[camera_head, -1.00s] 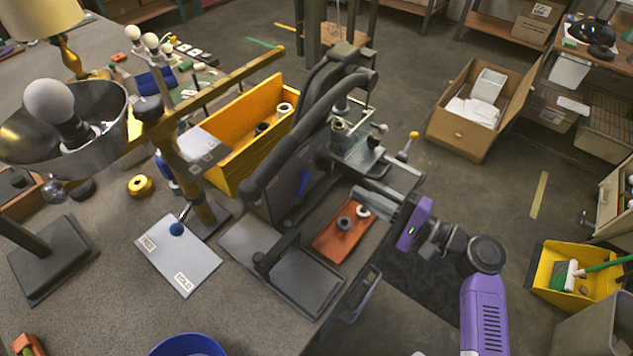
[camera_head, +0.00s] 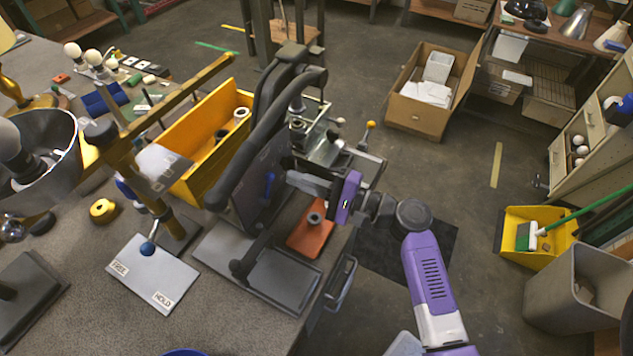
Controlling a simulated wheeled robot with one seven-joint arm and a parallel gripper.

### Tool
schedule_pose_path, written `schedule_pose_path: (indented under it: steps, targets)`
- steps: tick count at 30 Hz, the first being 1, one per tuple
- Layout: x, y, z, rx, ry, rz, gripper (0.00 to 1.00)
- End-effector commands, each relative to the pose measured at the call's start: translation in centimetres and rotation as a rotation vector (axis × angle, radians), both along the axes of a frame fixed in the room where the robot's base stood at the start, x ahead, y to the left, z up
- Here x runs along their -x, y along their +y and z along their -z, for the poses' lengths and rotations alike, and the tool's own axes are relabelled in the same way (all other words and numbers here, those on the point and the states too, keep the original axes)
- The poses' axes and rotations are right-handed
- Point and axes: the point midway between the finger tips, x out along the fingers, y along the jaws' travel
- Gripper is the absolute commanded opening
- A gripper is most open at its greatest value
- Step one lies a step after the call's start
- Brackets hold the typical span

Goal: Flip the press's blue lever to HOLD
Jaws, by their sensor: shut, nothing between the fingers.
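A lever with a blue ball knob (camera_head: 148,248) hangs over a pale plate (camera_head: 135,285) marked FREE and HOLD. The knob is nearer the FREE label (camera_head: 120,268) than the HOLD label (camera_head: 162,300). The dark press (camera_head: 245,185) stands to the right of the plate, with a small blue handle (camera_head: 269,183) upright on its side panel. My gripper (camera_head: 289,177) is shut and empty, its grey fingers pointing left just right of this blue handle. I cannot tell whether they touch it. The press frame stands between my gripper and the plate.
An orange tray (camera_head: 303,238) with a dark ring lies below my gripper. A yellow bin (camera_head: 180,150) stands behind the press, and a brass post with a long arm (camera_head: 170,105) rises beside the plate. A lamp bowl (camera_head: 60,150) is at left.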

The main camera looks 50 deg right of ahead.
Motion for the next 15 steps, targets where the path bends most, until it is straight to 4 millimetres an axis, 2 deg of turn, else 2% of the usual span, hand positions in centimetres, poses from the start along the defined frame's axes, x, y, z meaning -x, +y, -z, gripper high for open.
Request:
schedule_pose_path:
  steps: [6,15]
  targets:
    - [-2.2,0.8,-0.1,0.000,0.001,0.000,0.00]
    - [-2.6,1.0,0.0,0.001,0.001,0.000,0.00]
